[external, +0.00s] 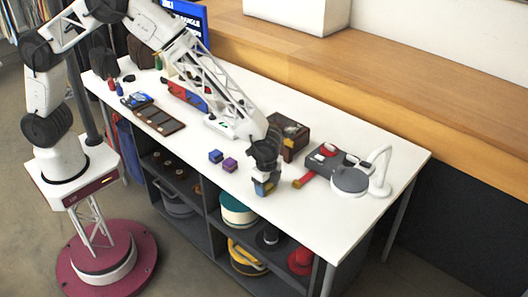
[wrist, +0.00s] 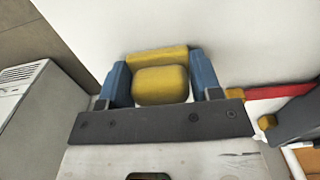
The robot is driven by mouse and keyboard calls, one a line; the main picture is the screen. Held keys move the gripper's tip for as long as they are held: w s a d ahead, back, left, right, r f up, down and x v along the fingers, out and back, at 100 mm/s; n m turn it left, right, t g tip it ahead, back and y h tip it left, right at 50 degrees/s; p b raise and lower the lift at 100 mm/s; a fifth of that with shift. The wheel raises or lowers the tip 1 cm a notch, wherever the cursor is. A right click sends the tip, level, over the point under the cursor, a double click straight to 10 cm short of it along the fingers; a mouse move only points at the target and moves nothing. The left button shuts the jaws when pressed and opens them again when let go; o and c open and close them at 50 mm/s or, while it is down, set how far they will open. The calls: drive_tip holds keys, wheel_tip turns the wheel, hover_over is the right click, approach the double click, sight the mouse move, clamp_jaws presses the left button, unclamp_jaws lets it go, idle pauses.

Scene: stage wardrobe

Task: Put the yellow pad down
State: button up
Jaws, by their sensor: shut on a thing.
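The yellow pad (wrist: 160,86) is between the two blue fingertips of my gripper (wrist: 161,75) in the wrist view, with a finger against each side. The gripper is shut on it. In the external view my gripper (external: 264,183) points down near the front edge of the white table (external: 330,223), right of the purple block. The pad is mostly hidden by the fingers there. I cannot tell whether it touches the tabletop.
A purple block (external: 230,165) and a blue block (external: 215,156) lie left of the gripper. A dark brown box (external: 292,135) stands behind it. A red bar (external: 304,180), a grey device (external: 322,163) and a white lamp (external: 381,172) are to the right. The front right tabletop is clear.

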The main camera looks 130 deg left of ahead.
drive_tip(key=shift+f, duration=0.3)
drive_tip(key=shift+f, duration=0.4)
drive_tip(key=o, duration=0.8)
drive_tip(key=shift+s+f, duration=0.1)
drive_tip(key=shift+o, duration=0.8)
drive_tip(key=shift+d, duration=0.1)
drive_tip(key=shift+d+f, duration=0.1)
drive_tip(key=shift+d, duration=0.15)
drive_tip(key=shift+c, duration=0.2)
drive_tip(key=shift+r, duration=0.55)
drive_tip(key=shift+c, duration=0.2)
drive_tip(key=shift+o, duration=0.4)
wheel_tip(320, 180, up, 13)
drive_tip(key=shift+a, duration=0.35)
